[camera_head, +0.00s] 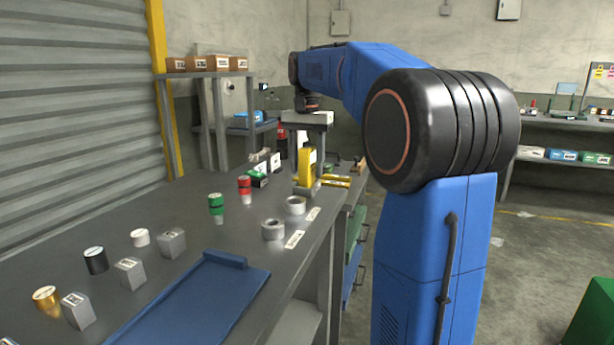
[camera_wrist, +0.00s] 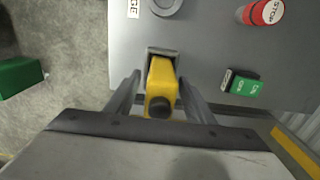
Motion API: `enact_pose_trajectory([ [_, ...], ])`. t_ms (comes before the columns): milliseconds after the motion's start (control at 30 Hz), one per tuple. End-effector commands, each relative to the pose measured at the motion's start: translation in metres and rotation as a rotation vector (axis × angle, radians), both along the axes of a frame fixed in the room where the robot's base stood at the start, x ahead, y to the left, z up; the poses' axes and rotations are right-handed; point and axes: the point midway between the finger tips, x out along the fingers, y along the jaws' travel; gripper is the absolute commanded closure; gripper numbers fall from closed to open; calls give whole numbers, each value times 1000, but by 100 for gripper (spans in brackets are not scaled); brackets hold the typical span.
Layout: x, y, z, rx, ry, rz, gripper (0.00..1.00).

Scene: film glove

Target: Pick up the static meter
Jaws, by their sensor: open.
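The static meter appears to be the yellow upright device (camera_head: 306,168) on the grey bench, under my gripper. In the wrist view the yellow device (camera_wrist: 161,77) shows from above, with a dark round knob at its near end and a grey piece at its far end. My gripper (camera_head: 308,178) points down over it. In the wrist view the fingers (camera_wrist: 160,84) are open, one on each side of the yellow body, with a visible gap at both sides. The device's lower part is partly hidden in the head view.
Tape rolls (camera_head: 273,229) and white labels lie in front of the device. A blue tray (camera_head: 195,300), grey blocks and small cylinders occupy the near bench. The bench edge is close.

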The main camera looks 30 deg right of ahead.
Motion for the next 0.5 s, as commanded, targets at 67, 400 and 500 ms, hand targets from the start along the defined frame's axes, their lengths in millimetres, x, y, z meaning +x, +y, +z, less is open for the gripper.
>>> enact_pose_trajectory([
  [67,0,0,-7,0,0,0,52],
  [400,0,0,-13,0,0,-1,54],
  [500,0,0,-13,0,0,-1,78],
])
